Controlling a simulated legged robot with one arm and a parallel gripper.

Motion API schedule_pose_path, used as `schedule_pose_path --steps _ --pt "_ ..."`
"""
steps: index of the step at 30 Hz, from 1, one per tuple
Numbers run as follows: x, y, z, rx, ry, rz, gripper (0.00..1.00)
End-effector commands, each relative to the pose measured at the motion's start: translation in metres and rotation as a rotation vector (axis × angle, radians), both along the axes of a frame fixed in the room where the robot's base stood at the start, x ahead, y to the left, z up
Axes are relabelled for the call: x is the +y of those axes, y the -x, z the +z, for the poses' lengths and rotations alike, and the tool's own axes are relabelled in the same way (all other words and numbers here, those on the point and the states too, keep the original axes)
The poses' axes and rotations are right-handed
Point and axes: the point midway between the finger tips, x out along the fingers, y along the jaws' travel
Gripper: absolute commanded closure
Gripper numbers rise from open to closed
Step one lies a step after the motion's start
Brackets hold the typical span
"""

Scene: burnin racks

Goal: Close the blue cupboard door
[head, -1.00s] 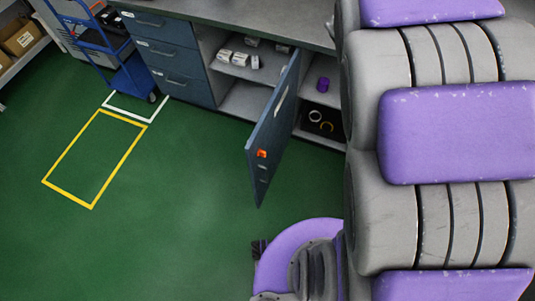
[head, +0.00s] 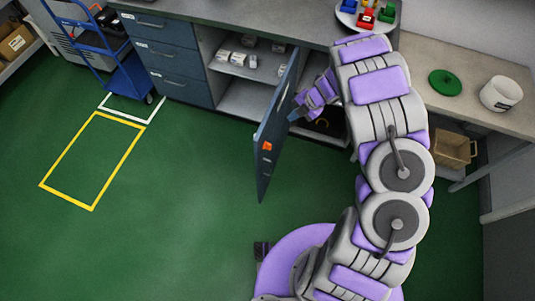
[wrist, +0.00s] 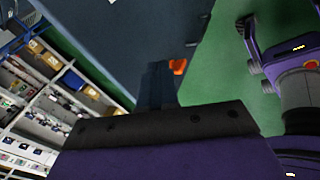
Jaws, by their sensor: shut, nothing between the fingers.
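The blue cupboard door (head: 272,135) stands open, jutting out from the cupboard under the counter. It has an orange tag (head: 267,146) low on it. In the wrist view the door (wrist: 125,35) is a large dark blue panel filling the top middle, with the orange tag (wrist: 179,66) near its edge. My gripper (head: 294,116) is just right of the door, near the cupboard opening. In the wrist view its shut fingers (wrist: 156,85) overlap the door panel. Nothing shows between them. I cannot tell whether they touch the door.
White boxes (head: 250,61) lie on the cupboard shelf. Blue drawers (head: 167,60) and a blue cart (head: 126,72) stand to the left. A tray (head: 349,14) of coloured parts, a green disc (head: 445,83) and a white tub (head: 501,94) are on the counters. The green floor left of the door is clear.

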Motion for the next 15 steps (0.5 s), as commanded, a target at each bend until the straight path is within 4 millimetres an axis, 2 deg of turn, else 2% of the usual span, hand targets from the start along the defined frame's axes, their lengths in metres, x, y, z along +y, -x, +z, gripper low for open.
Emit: schedule_pose_path --steps 1,3,6,11,15 --pt "0.004 0.018 -0.013 0.052 -0.032 0.065 1.0" --pt "0.008 0.04 -0.025 0.111 -0.066 0.145 1.0" --pt "0.011 0.063 -0.034 0.168 -0.102 0.223 1.0" --pt "0.016 0.076 -0.041 0.199 -0.117 0.266 1.0" --pt "0.031 0.079 -0.055 0.202 -0.111 0.266 1.0"
